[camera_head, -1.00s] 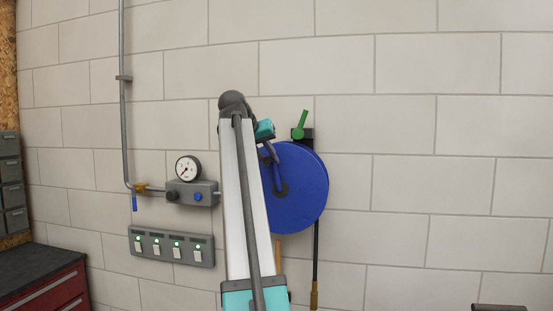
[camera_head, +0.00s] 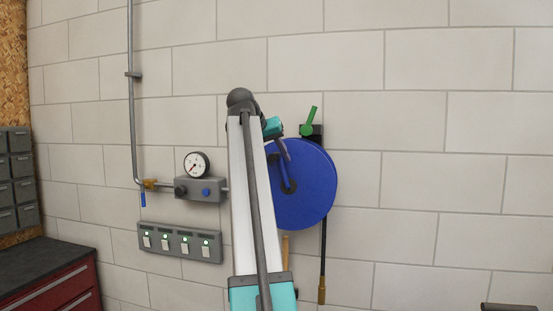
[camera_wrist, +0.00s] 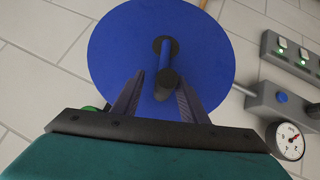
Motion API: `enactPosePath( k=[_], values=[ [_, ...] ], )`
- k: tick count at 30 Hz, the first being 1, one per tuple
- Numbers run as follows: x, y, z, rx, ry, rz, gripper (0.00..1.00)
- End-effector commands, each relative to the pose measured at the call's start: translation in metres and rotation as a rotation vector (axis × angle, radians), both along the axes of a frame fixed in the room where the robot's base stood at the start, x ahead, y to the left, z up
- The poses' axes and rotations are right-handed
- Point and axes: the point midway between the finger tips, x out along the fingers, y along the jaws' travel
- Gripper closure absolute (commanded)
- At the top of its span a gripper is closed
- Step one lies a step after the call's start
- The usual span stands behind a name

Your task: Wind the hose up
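The blue hose reel (camera_head: 313,185) is mounted on the wall, partly hidden behind my arm in the head view. It fills the upper middle of the wrist view (camera_wrist: 115,45). Its crank (camera_wrist: 165,58) runs from the hub to a dark handle (camera_wrist: 168,84). The black hose (camera_head: 323,245) hangs below the reel and ends in a brass nozzle (camera_head: 322,290). A green lever (camera_head: 309,123) stands above the reel. My gripper (camera_wrist: 160,82) is open in the wrist view, with the handle appearing between its spread fingers. I see a gap on either side, but cannot tell the depth.
Left of my arm are a pressure gauge (camera_head: 196,164), a grey valve box (camera_head: 204,190) and a switch panel (camera_head: 180,243) with green lights. A red cabinet (camera_head: 48,295) with a dark top stands at the lower left. The wall right of the reel is bare.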

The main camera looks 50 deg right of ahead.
Motion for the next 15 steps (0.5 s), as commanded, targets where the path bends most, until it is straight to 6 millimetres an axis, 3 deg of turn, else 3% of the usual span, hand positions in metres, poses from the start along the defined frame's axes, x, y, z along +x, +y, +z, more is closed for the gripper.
enactPosePath(
  k=[15],
  values=[
    [-0.006,0.041,0.038,0.000,-0.001,0.002,0.61]
  ],
)
